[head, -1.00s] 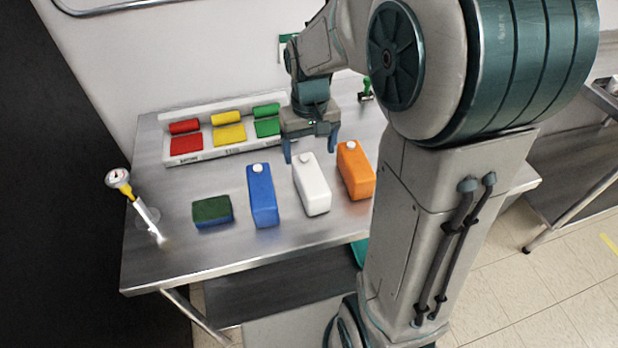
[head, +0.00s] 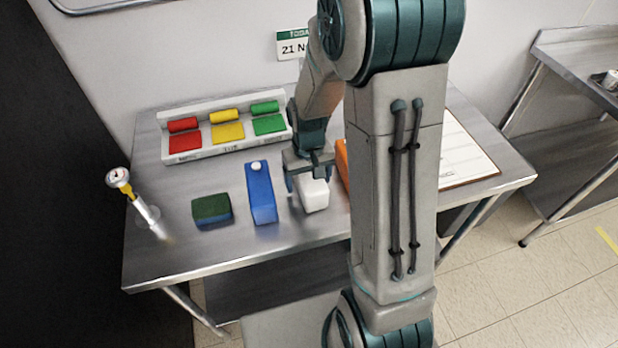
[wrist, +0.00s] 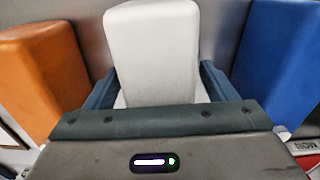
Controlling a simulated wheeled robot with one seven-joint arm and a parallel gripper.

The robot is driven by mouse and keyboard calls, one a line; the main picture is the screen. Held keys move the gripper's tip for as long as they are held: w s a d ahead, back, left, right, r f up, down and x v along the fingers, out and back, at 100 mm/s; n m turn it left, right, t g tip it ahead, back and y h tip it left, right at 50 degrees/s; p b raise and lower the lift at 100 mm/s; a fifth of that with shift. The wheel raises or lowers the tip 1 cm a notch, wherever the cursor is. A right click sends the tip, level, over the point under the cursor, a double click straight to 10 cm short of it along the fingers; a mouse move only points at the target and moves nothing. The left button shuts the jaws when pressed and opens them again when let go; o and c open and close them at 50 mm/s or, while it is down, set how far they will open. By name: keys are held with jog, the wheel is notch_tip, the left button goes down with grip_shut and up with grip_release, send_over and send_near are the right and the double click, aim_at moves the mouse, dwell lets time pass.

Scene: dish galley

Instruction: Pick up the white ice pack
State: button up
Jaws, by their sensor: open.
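The white ice pack (head: 315,196) stands on the steel table in the head view, between the blue pack and the orange pack. Its upper part is hidden by my gripper (head: 308,184). In the wrist view the white ice pack (wrist: 152,50) stands between the two blue fingers of my gripper (wrist: 155,88), one on each side. My gripper is open. I cannot tell whether either finger touches the pack.
A blue pack (head: 261,195) stands close to the left, and an orange pack (head: 342,160) close to the right, mostly hidden by my arm. A green-and-blue sponge (head: 211,211), a thermometer in a holder (head: 142,205) and a colored tray (head: 227,146) are farther left. A clipboard (head: 465,155) lies right.

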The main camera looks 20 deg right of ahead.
jog(key=c, duration=1.3)
jog(key=shift+c, duration=0.2)
jog(key=shift+r, duration=0.1)
